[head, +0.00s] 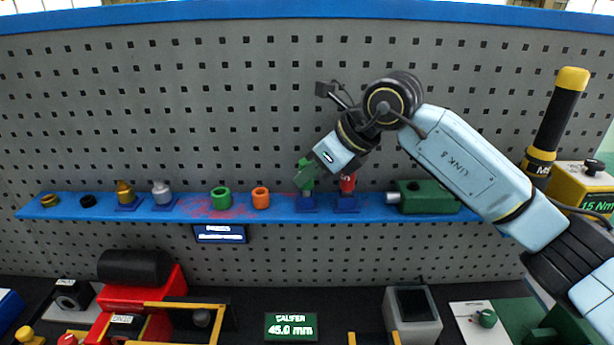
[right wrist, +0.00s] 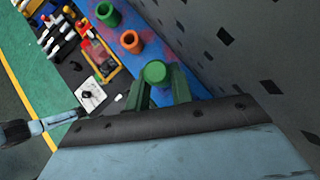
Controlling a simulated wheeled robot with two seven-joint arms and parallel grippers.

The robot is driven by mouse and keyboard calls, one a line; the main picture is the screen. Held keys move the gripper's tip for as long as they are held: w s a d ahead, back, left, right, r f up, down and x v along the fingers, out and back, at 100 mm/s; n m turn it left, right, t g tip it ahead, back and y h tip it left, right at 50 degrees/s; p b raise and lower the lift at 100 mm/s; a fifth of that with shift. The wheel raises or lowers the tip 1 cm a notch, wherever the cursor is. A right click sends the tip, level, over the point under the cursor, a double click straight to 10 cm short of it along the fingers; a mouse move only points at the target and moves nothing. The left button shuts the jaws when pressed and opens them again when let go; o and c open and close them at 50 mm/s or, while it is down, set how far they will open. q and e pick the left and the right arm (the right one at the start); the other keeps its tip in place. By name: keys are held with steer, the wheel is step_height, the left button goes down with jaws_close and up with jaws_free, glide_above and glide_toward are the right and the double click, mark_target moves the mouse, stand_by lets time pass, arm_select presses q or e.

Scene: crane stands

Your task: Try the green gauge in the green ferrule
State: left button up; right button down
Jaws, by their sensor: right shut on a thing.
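The green gauge (right wrist: 155,72) is between the two fingers of my right gripper (head: 304,177), which is shut on it. In the head view the gauge is at a blue stand (head: 306,204) on the blue shelf; I cannot tell whether it is still seated there. The green ferrule (head: 221,198), an upright open ring, stands on the shelf to the left, apart from the gripper. It also shows at the top of the right wrist view (right wrist: 107,14).
An orange ferrule (head: 261,198) stands between the green ferrule and the gripper. A red gauge (head: 347,184) is close to the right. A green device (head: 428,196) lies at the shelf's right end. The grey pegboard (head: 200,100) rises behind.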

steer(key=shift+r+p, duration=1.35)
steer(key=shift+r, duration=1.3)
